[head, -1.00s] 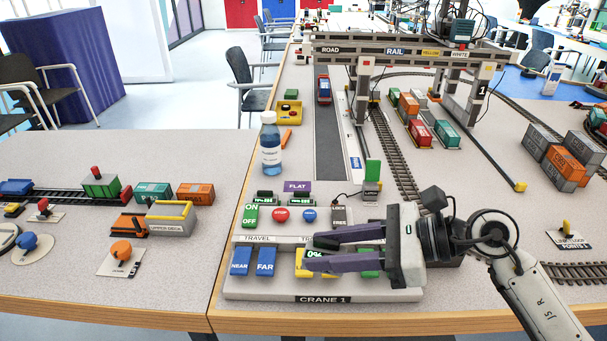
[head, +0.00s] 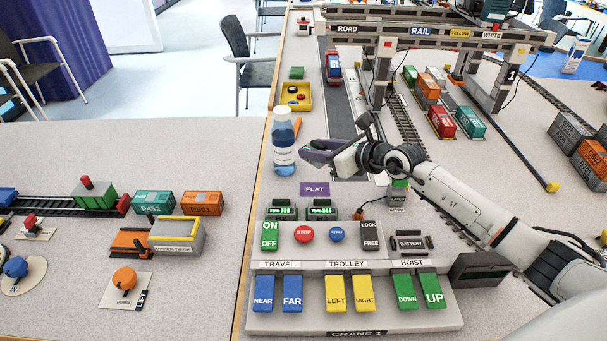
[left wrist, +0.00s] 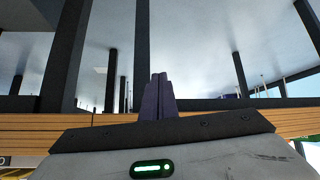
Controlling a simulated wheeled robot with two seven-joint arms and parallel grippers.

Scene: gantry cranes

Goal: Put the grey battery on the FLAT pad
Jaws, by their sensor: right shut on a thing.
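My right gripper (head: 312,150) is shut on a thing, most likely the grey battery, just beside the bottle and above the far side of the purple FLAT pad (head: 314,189). The fingers hide nearly all of what they hold. The pad's visible part is bare. Two dark units with green lit displays, a left one (head: 282,211) and a right one (head: 322,211), stand just in front of the pad. The BATTERY bay (head: 411,243) is on the crane panel. My left gripper (left wrist: 158,98) shows only in the left wrist view, its purple fingers together and nothing visible between them.
A blue bottle (head: 284,145) stands close left of the right gripper. The CRANE 1 panel (head: 355,268) fills the table's near edge. A yellow tray (head: 296,97) lies behind the bottle. The gantry crane (head: 425,38) stands further back.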

